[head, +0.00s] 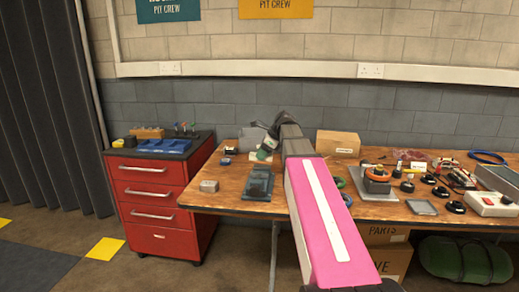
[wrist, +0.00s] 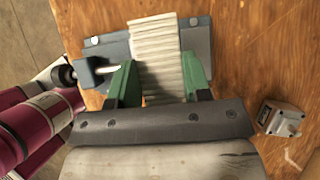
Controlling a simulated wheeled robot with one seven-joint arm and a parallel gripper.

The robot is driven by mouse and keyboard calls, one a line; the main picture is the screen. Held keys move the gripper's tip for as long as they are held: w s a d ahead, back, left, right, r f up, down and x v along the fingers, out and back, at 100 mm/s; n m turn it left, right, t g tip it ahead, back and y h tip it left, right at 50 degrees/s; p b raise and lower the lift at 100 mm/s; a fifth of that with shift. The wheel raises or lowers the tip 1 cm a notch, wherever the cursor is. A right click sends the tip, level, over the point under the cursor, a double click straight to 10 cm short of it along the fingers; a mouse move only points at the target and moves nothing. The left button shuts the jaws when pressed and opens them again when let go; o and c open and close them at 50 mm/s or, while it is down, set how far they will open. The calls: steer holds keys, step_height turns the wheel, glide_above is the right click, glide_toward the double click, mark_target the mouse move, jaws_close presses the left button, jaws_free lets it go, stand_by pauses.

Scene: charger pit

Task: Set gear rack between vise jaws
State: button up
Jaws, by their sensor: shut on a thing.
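The gear rack (wrist: 158,50) is a pale, ribbed bar in the wrist view. My gripper (wrist: 158,80) has green fingers on either side of it and is shut on it. The blue-grey vise (wrist: 103,50) shows behind the rack, with parts to its left and right and a screw rod at the left. The rack overlaps the vise in this view; I cannot tell whether it is down between the jaws or above them. In the head view the vise (head: 258,186) stands on the table's left part, with my gripper (head: 264,154) just beyond or above it.
A small grey box (head: 209,186) sits left of the vise; it also shows in the wrist view (wrist: 282,118). A cardboard box (head: 338,143) stands at the back of the wooden table (head: 215,201). Tools and parts crowd its right side. A red drawer cabinet (head: 155,205) stands left.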

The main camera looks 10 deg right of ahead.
steer(key=shift+w+f, duration=0.15)
steer(key=shift+f, duration=2.15)
steer(key=shift+f, duration=0.6)
steer(key=o, duration=0.9)
steer(key=shift+c, duration=0.2)
steer(key=shift+o, duration=1)
steer(key=shift+d+r, duration=0.3)
steer(key=shift+r, duration=0.1)
steer(key=v, duration=0.9)
steer(key=shift+s+d+r, duration=0.2)
steer(key=shift+r, duration=0.1)
